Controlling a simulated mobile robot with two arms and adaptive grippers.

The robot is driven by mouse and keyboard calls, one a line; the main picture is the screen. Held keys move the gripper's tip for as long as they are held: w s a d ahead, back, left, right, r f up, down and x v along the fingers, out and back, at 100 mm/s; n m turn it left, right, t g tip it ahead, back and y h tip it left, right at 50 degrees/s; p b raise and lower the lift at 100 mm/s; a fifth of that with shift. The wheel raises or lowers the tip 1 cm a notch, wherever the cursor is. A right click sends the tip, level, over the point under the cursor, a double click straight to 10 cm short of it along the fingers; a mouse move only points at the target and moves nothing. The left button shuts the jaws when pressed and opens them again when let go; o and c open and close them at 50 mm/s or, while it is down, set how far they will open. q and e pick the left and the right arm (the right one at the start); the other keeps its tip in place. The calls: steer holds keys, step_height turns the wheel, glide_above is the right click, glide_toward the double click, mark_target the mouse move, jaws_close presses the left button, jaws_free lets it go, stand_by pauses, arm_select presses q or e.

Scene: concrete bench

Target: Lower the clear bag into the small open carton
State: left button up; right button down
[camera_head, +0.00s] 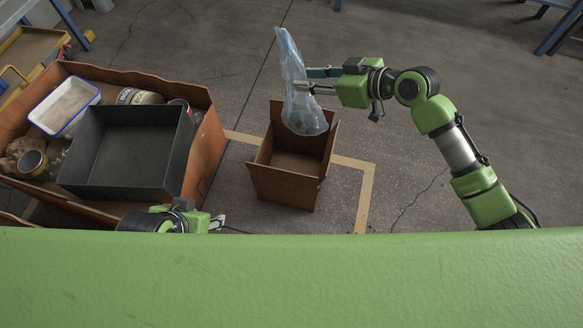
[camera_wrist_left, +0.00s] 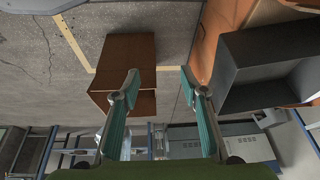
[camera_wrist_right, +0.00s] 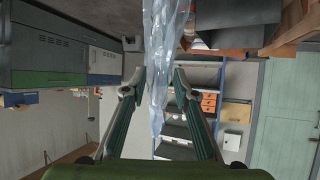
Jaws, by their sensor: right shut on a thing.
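The clear bag (camera_head: 303,112) hangs from my right gripper (camera_head: 308,79), which is shut on its upper part. The bag's lower end is over the far part of the small open carton (camera_head: 286,186) and hides some of its far rim. I cannot tell whether the bag's bottom is below the rim. In the right wrist view the bag (camera_wrist_right: 158,60) runs between the fingers (camera_wrist_right: 160,92). My left gripper (camera_head: 217,222) is low, left of the carton's near side. In the left wrist view its fingers (camera_wrist_left: 160,88) are apart and empty, and the carton (camera_wrist_left: 124,62) shows beyond.
A large brown box (camera_head: 205,165) stands left of the carton. It holds a dark grey bin (camera_head: 125,190), a white tray (camera_head: 66,106) and several cans. Yellow tape (camera_head: 365,195) marks the surface around the carton. The area right of the carton is clear.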

steer(key=shift+w+a+f+b, duration=0.25)
steer(key=shift+f+b, duration=0.2)
steer(key=shift+f, duration=0.05)
steer(key=shift+w+a+f+b, duration=0.25)
steer(key=shift+f+b, duration=0.15)
steer(key=shift+f, duration=0.1)
steer(key=shift+w+a+f+b, duration=0.2)
steer(key=shift+w+f+b, duration=0.05)
steer(key=shift+f+b, duration=0.2)
steer(key=shift+w+a+f+b, duration=0.15)
steer(key=shift+w+f+b, duration=0.15)
steer(key=shift+f, duration=0.15)
arm_select(q)
steer(key=w+d+r+t+h, duration=0.1)
steer(key=w+d+r+t, duration=0.1)
steer(key=w+r+t, duration=0.2)
steer(key=w+d+r+t+h, duration=0.1)
steer(key=w+d+r+t, duration=0.2)
steer(key=w, duration=0.8)
steer(key=shift+d+r+m+t+h, duration=0.3)
steer(key=shift+r+t, duration=0.8)
steer(key=shift+r, duration=1.25)
arm_select(e)
steer(key=shift+a+f, duration=0.1)
arm_select(q)
steer(key=shift+a, duration=0.1)
